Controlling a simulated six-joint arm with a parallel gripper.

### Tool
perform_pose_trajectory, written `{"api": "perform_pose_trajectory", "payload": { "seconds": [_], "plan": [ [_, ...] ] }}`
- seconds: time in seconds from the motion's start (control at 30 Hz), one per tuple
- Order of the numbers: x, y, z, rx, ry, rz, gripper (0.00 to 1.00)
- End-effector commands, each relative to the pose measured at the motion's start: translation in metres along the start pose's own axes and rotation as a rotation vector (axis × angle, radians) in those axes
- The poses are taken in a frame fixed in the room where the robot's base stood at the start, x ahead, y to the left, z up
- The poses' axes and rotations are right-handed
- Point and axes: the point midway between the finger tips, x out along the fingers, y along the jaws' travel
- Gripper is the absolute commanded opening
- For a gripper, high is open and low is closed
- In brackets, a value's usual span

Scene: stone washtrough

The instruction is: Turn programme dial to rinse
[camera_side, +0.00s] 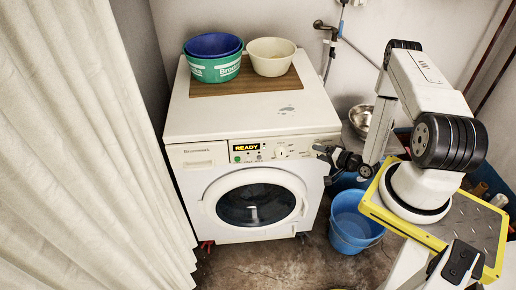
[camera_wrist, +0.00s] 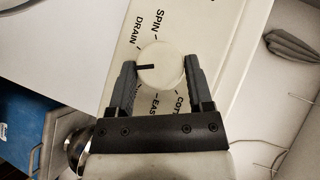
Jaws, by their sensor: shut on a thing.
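The programme dial (camera_wrist: 160,65) is a round cream knob with a black pointer line, in the wrist view. The line points left in that picture. My gripper (camera_wrist: 160,62) has one finger on each side of the dial and is shut on it. The words SPIN, DRAIN and parts of EAS and COT show around the dial; I see no rinse label, and the fingers cover part of the ring. In the side view my gripper (camera_side: 319,151) is at the right end of the front panel of the white washing machine (camera_side: 190,185).
A green tub (camera_side: 214,70) with a blue bowl in it and a cream bowl (camera_side: 271,58) stand on a brown mat on the machine. A blue bucket (camera_side: 352,220) is on the floor below my arm. A pale curtain (camera_side: 80,150) hangs at the left.

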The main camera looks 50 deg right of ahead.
Motion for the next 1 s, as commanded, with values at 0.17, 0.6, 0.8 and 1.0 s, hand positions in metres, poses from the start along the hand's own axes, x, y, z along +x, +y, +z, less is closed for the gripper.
{"api": "perform_pose_trajectory", "payload": {
  "seconds": [0.17,0.6,0.8,1.0],
  "plan": [
    [0.0006,0.0011,-0.0012,0.04,0.003,-0.042,0.07],
    [0.0011,0.0008,-0.0016,0.052,0.003,-0.057,0.07],
    [0.001,0.0008,-0.0013,0.052,0.003,-0.056,1.0],
    [0.0006,0.0009,-0.0007,0.053,0.002,-0.055,1.0]
  ]
}}
